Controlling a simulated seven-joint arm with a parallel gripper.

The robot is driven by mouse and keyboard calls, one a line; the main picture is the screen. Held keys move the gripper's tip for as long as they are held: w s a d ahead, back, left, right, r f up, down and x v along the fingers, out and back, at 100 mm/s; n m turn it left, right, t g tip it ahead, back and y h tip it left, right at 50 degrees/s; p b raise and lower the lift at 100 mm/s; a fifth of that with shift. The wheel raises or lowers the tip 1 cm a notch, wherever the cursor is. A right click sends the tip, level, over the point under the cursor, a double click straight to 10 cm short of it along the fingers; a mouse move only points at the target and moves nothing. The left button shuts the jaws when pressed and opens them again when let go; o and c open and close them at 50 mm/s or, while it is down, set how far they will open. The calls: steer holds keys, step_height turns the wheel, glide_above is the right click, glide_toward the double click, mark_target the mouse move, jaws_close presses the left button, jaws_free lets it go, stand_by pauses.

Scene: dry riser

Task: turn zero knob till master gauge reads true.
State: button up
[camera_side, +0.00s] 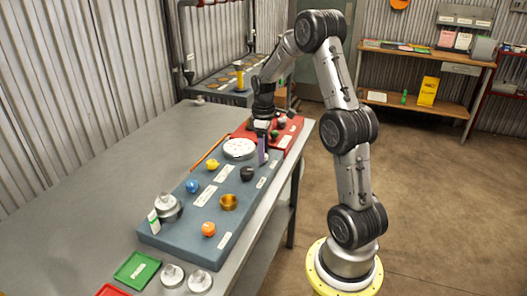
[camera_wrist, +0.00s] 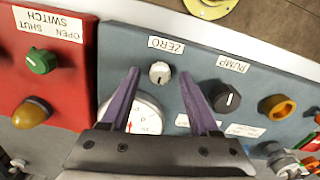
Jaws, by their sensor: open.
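In the wrist view the small pale zero knob (camera_wrist: 159,72) sits on the blue-grey panel by the upside-down ZERO label (camera_wrist: 166,44). My gripper (camera_wrist: 159,74) is open, with one purple finger on each side of the knob and a gap to each. I cannot tell how far down the fingertips reach. The white master gauge (camera_wrist: 148,112) is partly hidden behind my gripper; part of a red needle shows, but its reading does not. In the side view the gauge (camera_side: 239,148) lies beside my gripper (camera_side: 263,150), and the zero knob cannot be made out.
The dark pump knob (camera_wrist: 227,97) and a brass ring (camera_wrist: 277,107) are to the right in the wrist view. A red panel (camera_wrist: 60,85) with a green switch knob (camera_wrist: 41,61) is on the left. The grey bench (camera_side: 110,190) is mostly clear on its left side.

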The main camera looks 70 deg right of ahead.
steer(key=shift+f, duration=0.1)
jaws_close()
stand_by(0.3)
steer(key=shift+m, duration=0.3)
steer(key=m, duration=0.3)
steer(key=shift+m, duration=2)
jaws_free()
